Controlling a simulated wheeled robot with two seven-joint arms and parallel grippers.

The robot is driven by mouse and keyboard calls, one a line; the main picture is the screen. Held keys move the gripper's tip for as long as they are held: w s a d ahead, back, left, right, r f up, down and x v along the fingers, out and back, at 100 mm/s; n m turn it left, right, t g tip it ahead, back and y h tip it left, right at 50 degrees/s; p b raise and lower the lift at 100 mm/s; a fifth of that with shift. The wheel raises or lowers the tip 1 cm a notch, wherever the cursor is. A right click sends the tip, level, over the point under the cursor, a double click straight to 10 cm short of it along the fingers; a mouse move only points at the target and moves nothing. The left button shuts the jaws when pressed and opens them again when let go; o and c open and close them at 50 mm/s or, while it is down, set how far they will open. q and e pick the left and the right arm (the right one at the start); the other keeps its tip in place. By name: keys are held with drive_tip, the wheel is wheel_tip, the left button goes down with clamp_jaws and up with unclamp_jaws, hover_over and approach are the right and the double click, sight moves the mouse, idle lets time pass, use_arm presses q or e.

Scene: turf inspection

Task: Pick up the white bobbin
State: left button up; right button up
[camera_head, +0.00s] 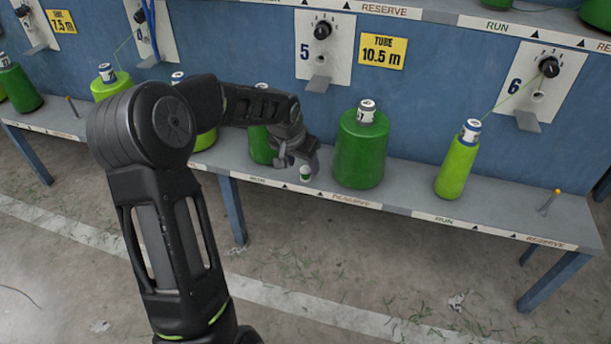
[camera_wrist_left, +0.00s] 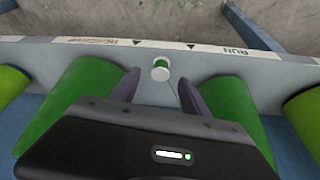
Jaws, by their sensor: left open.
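The white bobbin (camera_head: 305,173) is small, with a green band, and stands on the grey shelf near its front edge, between two green spools. In the left wrist view the bobbin (camera_wrist_left: 160,70) shows its white top, just beyond and between my fingertips, not touching either. A thin thread runs from it back toward the gripper. My left gripper (camera_head: 300,158) is open above and close behind the bobbin; in the left wrist view its two dark fingers (camera_wrist_left: 158,84) are spread apart. My right gripper is not in view.
A large dark green spool (camera_head: 361,150) stands close right of the gripper, and another green spool (camera_head: 261,146) stands close left, partly hidden by my arm. The shelf (camera_head: 405,187) is bare between the large spool and the light green spool (camera_head: 457,163).

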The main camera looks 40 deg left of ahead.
sight(305, 170)
use_arm(q)
drive_tip(key=b+x, duration=0.3)
drive_tip(key=x, duration=0.2)
drive_tip(key=shift+f, duration=0.1)
idle(0.3)
idle(0.4)
clamp_jaws()
idle(0.4)
